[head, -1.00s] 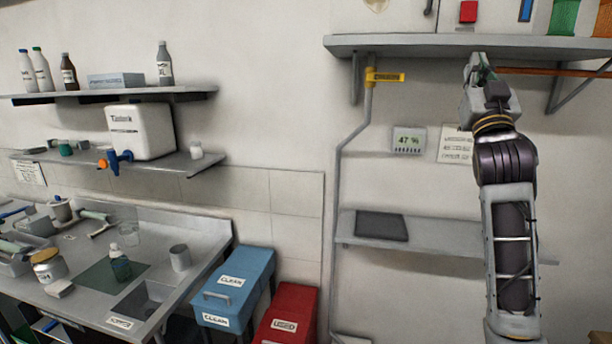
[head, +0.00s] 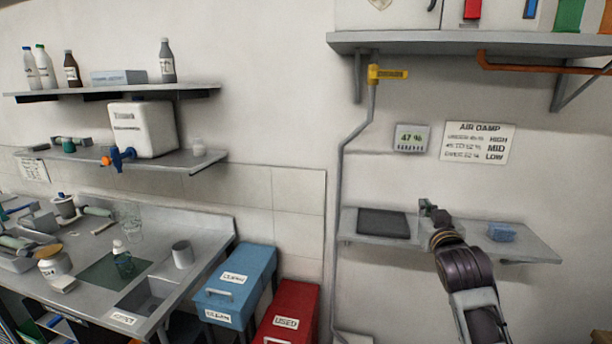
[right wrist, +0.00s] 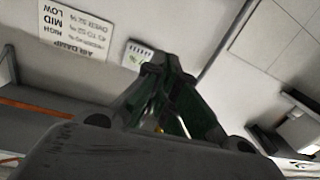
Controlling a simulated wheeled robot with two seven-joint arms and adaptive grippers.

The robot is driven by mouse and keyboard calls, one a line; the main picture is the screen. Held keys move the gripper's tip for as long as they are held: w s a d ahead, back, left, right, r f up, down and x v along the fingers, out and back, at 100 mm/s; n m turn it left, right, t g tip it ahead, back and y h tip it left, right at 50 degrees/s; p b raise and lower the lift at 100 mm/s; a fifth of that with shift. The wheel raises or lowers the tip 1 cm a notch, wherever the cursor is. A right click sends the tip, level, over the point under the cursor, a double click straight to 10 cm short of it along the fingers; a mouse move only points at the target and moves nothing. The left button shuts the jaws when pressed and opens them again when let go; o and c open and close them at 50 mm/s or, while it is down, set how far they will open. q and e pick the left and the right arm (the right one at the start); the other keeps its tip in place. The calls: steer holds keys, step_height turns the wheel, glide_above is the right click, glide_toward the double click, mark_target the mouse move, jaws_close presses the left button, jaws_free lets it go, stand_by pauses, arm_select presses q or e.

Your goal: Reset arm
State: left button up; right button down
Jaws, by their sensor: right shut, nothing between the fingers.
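My right gripper (head: 428,206) is in front of the lower wall shelf (head: 530,243), between a dark flat pad (head: 383,223) and a small blue block (head: 501,232). In the right wrist view its green-and-black fingers (right wrist: 153,66) meet at the tips, shut with nothing between them. The wall meter reading 47 % (head: 411,138) and the AIR DAMP sign (head: 476,143) are above the gripper. My left gripper is not in view.
An upper shelf (head: 470,43) with an orange pipe (head: 540,69) and a yellow-handled grey pipe (head: 387,73) is above. On the left are a metal bench (head: 205,228), blue (head: 235,285) and red (head: 288,312) bins, and a white tank (head: 143,130).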

steer(key=s+a+f+g+y, duration=0.15)
steer(key=s+f, duration=0.25)
steer(key=f, duration=0.4)
steer(key=s+a+f+n+g, duration=0.1)
steer(key=s+f+g, duration=0.25)
steer(key=f, duration=0.45)
steer(key=s+a+f+g, duration=0.2)
steer(key=s+f, duration=0.2)
steer(key=f, duration=0.3)
steer(key=s+a+f+n+g+y, duration=0.1)
steer(key=s+a+f+g, duration=0.15)
steer(key=s+f, duration=0.6)
steer(key=s+a+f+g+y, duration=0.1)
steer(key=s+f+g, duration=0.4)
steer(key=s, duration=0.7)
step_height(320, 180, down, 33)
steer(key=s, duration=0.3)
steer(key=s+d+f+g, duration=0.1)
steer(key=s+d+f, duration=0.1)
steer(key=s+f, duration=0.8)
steer(key=s+d+f+g, duration=0.1)
steer(key=s+f, duration=1)
steer(key=s, duration=0.1)
steer(key=shift+s+d+n+h, duration=0.25)
steer(key=shift+d+n+h, duration=0.1)
steer(key=shift+n, duration=0.05)
